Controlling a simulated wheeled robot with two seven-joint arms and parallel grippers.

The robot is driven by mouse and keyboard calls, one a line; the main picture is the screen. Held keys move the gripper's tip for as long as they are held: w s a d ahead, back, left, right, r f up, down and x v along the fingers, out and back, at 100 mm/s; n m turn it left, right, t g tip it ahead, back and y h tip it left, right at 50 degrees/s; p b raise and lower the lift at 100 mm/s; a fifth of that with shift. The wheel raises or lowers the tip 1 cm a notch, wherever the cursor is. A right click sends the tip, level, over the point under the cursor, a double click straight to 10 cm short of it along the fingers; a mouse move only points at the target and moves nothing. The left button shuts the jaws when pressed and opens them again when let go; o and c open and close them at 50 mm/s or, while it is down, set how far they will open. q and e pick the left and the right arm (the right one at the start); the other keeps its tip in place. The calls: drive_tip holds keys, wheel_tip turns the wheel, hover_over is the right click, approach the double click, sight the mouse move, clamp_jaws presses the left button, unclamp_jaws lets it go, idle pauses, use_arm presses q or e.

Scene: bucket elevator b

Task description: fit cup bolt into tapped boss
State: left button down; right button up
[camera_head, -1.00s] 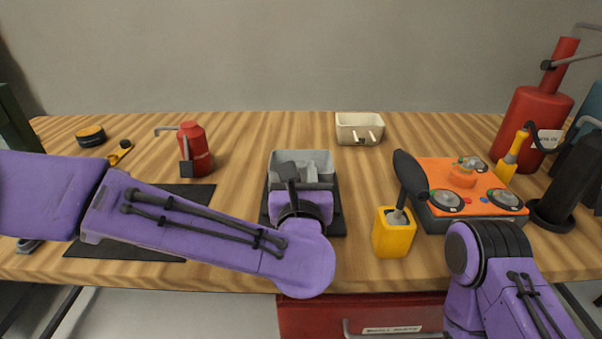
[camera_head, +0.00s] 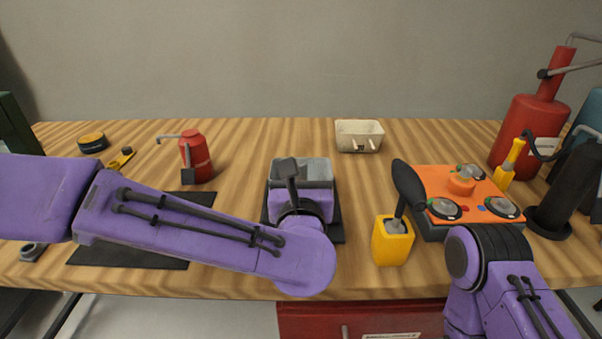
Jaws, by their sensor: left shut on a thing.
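My left gripper (camera_head: 289,170) reaches over the grey open bin (camera_head: 318,170) at the middle of the bench. Its dark end points away from me. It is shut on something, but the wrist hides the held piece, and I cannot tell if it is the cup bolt. A cream cup (camera_head: 358,130) with two light pegs on its front face stands at the back of the bench. I cannot make out a tapped boss. Of my right arm only purple links show at the lower right; its gripper is out of view.
A yellow holder (camera_head: 392,243) with a black-handled tool (camera_head: 409,187) stands right of the bin. Beside it is an orange-topped unit (camera_head: 435,183) with round discs. A red can (camera_head: 196,158) stands left, near a black mat (camera_head: 125,252). A red cylinder (camera_head: 525,135) stands at right.

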idle(0.4)
use_arm(q)
drive_tip(key=shift+b, duration=0.3)
idle(0.4)
idle(0.6)
drive_tip(key=shift+b, duration=0.4)
drive_tip(key=shift+f+b, duration=1.35)
drive_tip(key=shift+b, duration=0.1)
drive_tip(key=c, duration=0.8)
unclamp_jaws()
